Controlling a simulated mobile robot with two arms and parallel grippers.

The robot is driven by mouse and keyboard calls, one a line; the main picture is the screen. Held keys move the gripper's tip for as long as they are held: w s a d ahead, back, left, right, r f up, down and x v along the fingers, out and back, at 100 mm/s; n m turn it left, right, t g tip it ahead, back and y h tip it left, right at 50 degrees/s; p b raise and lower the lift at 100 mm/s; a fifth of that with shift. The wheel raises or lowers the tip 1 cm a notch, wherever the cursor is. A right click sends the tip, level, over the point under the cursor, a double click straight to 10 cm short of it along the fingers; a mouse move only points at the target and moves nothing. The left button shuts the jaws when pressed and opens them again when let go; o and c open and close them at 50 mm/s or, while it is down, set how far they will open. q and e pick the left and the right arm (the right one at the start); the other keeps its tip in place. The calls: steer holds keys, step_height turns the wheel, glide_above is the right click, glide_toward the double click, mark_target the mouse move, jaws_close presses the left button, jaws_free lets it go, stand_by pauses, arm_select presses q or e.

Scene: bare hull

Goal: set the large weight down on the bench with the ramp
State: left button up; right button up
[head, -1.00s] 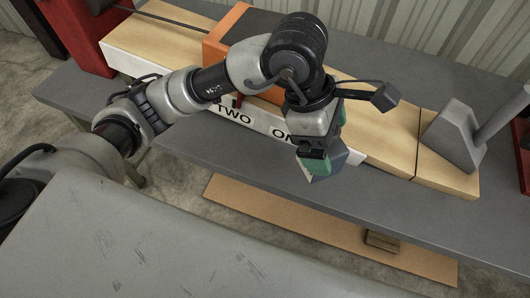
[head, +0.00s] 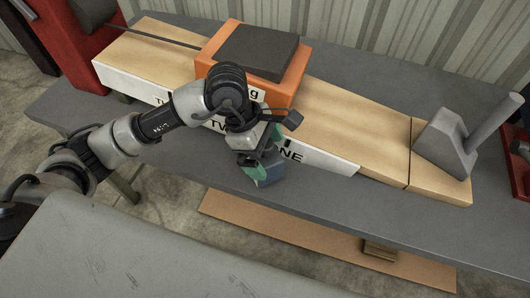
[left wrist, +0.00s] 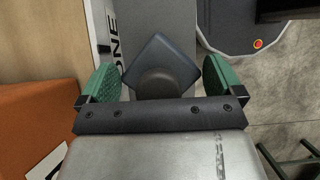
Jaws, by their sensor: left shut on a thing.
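The large weight (head: 270,177) is a dark grey block held at my left gripper (head: 262,165), in front of the ramp's lettered side. In the left wrist view the weight (left wrist: 160,52) is a dark, diamond-shaped block with a round knob, between the green finger pads of the left gripper (left wrist: 160,80). Whether it touches the bench (head: 340,204) I cannot tell. The ramp (head: 345,110) is a long pale wooden piece lying along the bench, its white side lettered "TWO" and "ONE". My right gripper is out of view.
An orange block (head: 292,88) with a dark top sits on the ramp, just behind my left arm. A grey wedge with a cylindrical bar (head: 447,142) stands at the ramp's right end. A grey surface (head: 140,255) fills the near left. The bench's front right strip is clear.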

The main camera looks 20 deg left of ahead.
arm_select(q)
steer(key=shift+f, duration=0.7)
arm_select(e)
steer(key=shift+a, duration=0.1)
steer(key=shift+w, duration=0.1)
arm_select(q)
steer(key=o, duration=1.2)
steer(key=shift+f, duration=0.15)
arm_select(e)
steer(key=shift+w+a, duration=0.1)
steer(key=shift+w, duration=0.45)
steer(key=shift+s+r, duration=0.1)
